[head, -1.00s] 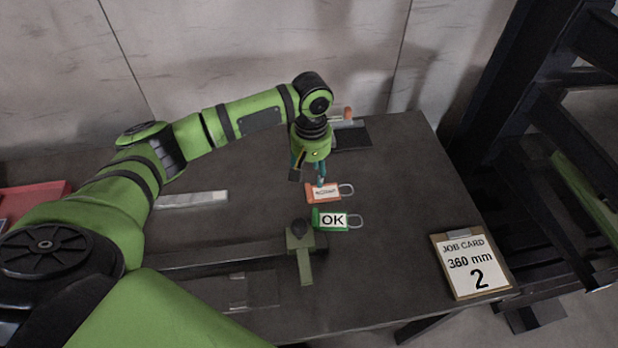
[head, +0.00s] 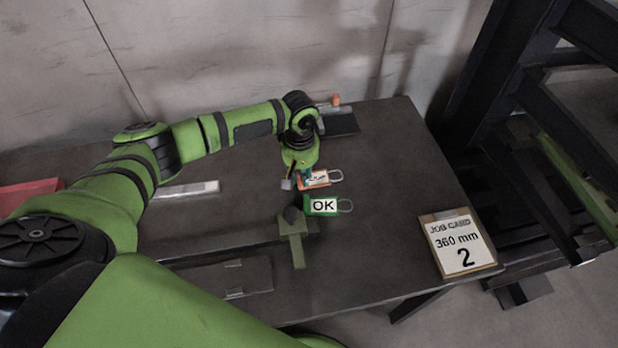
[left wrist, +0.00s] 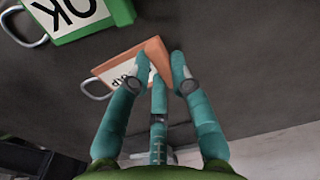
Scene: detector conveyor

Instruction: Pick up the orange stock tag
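The orange stock tag (head: 318,180) lies flat on the dark table, with a white label and a wire loop at its right end. It also shows in the left wrist view (left wrist: 128,66), partly covered by the fingers. My left gripper (head: 299,181) points down at the tag's end away from the loop. In the left wrist view my left gripper's teal fingers (left wrist: 160,66) are spread, one over the label and one beside the tag's end. Nothing is visibly held, though contact with the tag cannot be told. My right gripper is not in view.
A green OK tag (head: 325,206) lies just in front of the orange one. An olive-green fixture (head: 294,234) stands nearer. A job card (head: 458,244) is at the table's right corner. A dark block with an orange-ended part (head: 340,122) is behind. Right of the tags is clear.

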